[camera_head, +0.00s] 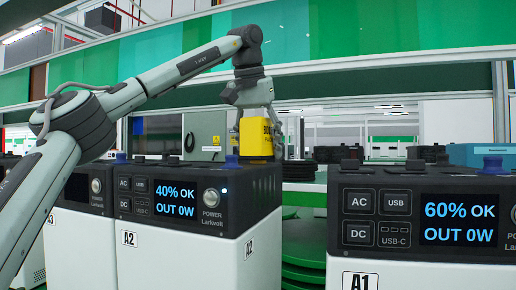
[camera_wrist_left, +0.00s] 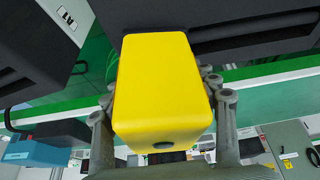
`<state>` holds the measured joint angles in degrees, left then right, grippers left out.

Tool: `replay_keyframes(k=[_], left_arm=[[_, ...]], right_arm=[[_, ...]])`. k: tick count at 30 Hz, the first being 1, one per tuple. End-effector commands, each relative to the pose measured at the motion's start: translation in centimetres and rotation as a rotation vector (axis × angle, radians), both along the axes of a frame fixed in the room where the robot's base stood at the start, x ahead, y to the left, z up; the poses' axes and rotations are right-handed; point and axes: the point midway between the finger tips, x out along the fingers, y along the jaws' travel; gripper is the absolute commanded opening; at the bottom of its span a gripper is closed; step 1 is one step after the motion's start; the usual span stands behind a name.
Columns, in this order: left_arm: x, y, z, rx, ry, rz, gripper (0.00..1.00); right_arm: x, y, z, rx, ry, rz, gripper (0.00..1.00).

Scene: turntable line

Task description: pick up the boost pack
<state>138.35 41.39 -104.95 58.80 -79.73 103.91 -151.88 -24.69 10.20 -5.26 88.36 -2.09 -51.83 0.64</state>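The fingertips are partly hidden behind the pack. My right gripper is not in view.
A power station marked A1 (camera_head: 400,215) stands at the right, its screen reading 60% OK. Another unit, A3 (camera_head: 75,235), is partly hidden behind my left arm. A green turntable (camera_head: 303,250) shows in the gap between A2 and A1.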

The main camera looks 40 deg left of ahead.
Motion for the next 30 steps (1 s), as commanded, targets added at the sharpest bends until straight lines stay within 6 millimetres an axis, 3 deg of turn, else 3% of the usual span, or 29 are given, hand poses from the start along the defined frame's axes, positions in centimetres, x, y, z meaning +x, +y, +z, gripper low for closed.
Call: replay_keyframes(k=[2, 12, 23, 30], left_arm=[[0.0, 0.0, -0.1, 0.001, 0.002, 0.001, 0.41], [0.0, 0.1, -0.2, 0.003, 0.005, 0.002, 0.00], [0.0, 0.1, 0.1, 0.002, 0.002, 0.002, 0.00], [0.0, 0.1, 1.5, 0.003, 0.000, 0.003, 0.00]], right_arm=[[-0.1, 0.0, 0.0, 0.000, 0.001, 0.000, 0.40], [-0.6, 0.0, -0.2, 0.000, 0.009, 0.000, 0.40], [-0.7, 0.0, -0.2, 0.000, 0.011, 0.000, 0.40], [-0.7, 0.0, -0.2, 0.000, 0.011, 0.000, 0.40]])
